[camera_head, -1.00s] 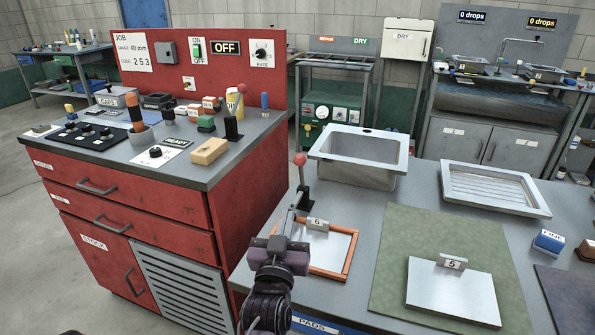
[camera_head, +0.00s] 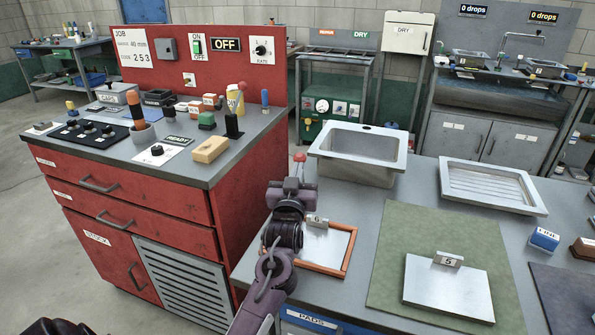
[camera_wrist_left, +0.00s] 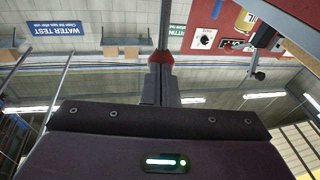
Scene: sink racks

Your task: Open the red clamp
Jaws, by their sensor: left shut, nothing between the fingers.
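The clamp's red ball knob (camera_head: 300,157) shows in the head view just beyond my left gripper, at the far left corner of the grey bench. My right gripper is not in view.
A sink basin (camera_head: 357,155) stands right of the clamp, with a ribbed drain tray (camera_head: 490,187) further right. A green mat (camera_head: 400,225) carries a metal plate (camera_head: 450,287). The red cabinet (camera_head: 130,200) stands close on the left.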

